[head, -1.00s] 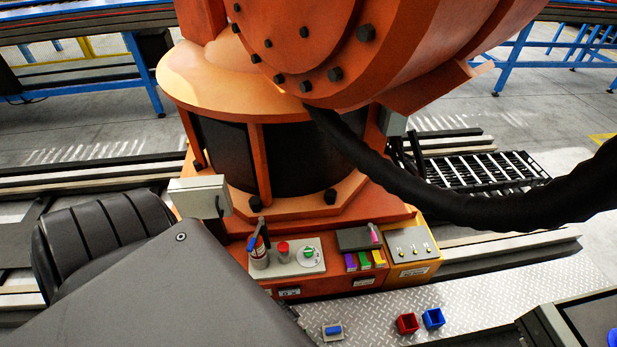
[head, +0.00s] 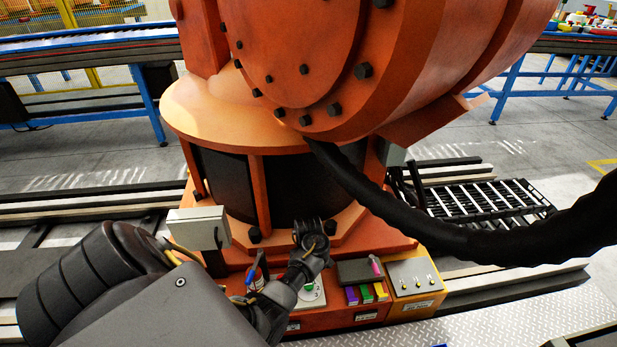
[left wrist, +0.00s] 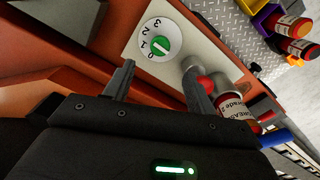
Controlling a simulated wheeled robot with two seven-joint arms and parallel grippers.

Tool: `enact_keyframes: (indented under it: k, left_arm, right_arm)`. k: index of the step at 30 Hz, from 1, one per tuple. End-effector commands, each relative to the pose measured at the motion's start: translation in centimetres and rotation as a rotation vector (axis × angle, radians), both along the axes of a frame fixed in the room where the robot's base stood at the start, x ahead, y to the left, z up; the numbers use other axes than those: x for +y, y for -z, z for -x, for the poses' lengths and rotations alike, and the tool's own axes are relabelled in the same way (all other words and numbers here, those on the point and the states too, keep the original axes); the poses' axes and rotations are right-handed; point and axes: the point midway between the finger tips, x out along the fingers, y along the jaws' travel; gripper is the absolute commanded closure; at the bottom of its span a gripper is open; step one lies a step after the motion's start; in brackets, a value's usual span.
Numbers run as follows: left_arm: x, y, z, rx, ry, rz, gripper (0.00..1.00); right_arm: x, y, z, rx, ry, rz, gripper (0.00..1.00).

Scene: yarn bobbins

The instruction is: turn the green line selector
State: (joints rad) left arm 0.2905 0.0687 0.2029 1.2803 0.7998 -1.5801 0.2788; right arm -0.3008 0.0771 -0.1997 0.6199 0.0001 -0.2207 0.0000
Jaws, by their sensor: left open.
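The green line selector (left wrist: 160,43) is a round green knob with a pale bar, on a white dial with marks around it. The dial sits on a pale panel in the left wrist view. My left gripper (left wrist: 160,83) is open and empty, with its two fingers apart just below the dial in that picture. They do not touch the knob. In the head view the green selector (head: 308,287) shows beside my left arm, which reaches over the panel from the left. The fingertips are hard to make out there. My right gripper is not in view.
A red-topped button (left wrist: 205,85) is partly behind the right finger, with a labelled grease bottle (left wrist: 237,105) close by. Coloured bins (head: 366,293) and a yellow box (head: 412,281) stand right of the selector. A big orange machine (head: 240,110) rises behind the panel.

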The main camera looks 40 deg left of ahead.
Motion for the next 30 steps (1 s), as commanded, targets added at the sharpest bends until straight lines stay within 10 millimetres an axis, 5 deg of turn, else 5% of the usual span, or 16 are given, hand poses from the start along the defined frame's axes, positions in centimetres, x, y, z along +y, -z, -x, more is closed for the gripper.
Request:
enact_keyframes:
  k: [15, 30]
  left_arm:
    - [-0.1, 9.0, 0.1, 0.002, 0.003, 0.001, 0.44]
    - [-0.1, 10.0, 0.0, 0.001, 0.004, 0.001, 0.48]
  right_arm:
    - [-3.4, 3.4, -1.5, -0.020, -0.009, 0.044, 0.64]
    - [-3.9, 3.7, -1.0, -0.008, -0.010, 0.052, 0.64]
